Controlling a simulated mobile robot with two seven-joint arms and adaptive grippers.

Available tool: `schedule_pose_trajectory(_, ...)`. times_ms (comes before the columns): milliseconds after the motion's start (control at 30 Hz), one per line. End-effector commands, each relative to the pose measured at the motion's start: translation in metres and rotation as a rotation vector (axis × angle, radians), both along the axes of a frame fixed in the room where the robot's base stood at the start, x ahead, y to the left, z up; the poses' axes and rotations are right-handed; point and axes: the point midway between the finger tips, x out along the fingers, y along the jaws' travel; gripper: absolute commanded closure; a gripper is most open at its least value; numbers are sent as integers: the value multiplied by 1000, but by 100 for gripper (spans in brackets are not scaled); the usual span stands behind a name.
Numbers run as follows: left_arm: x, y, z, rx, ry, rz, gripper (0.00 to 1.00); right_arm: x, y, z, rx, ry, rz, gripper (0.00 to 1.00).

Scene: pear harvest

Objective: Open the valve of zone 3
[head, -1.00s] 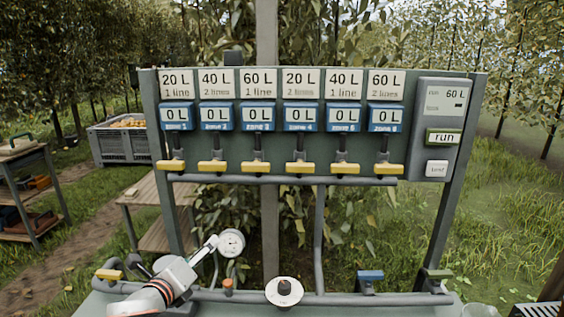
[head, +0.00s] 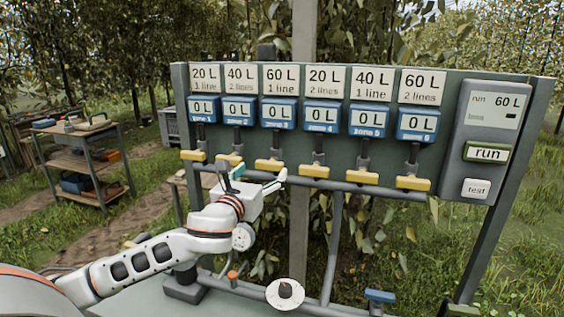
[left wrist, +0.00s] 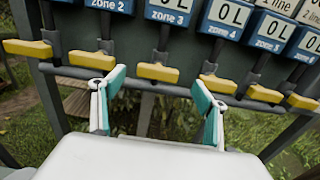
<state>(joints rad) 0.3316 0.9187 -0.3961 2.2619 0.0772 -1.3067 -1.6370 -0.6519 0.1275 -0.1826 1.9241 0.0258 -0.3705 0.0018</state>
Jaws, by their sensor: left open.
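The zone 3 valve has a yellow handle (head: 269,166) lying crosswise under its blue 0 L display (head: 277,114), with a card above reading 60 L, 1 line. In the left wrist view the zone 3 handle (left wrist: 158,72) appears between and beyond my fingertips, with a gap. My left gripper (head: 256,176) is open and empty, just below and in front of that handle. Its teal-padded fingers also show in the left wrist view (left wrist: 160,94). My right gripper is not in view.
Neighbouring yellow handles of zone 2 (head: 230,160) and zone 4 (head: 314,170) sit close on either side. A grey pipe (head: 345,187) runs beneath them. A control box with a run button (head: 486,152) is at right. A dial (head: 285,293) sits below.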

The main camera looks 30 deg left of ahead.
Motion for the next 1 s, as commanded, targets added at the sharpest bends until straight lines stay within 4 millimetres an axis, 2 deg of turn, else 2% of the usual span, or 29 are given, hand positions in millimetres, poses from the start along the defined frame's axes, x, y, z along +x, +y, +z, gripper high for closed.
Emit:
schedule_pose_trajectory(500, 66, 16, 0, -3, -1, 2, 26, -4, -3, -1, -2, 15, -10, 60)
schedule_pose_trajectory(633, 72, 18, 0, -2, 0, 1, 26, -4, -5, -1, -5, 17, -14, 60)
schedule_pose_trajectory(900, 73, 18, 0, -2, 0, 0, 26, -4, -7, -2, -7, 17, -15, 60)
schedule_pose_trajectory(1000, 73, 18, 0, -2, 0, 0, 52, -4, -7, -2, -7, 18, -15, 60)
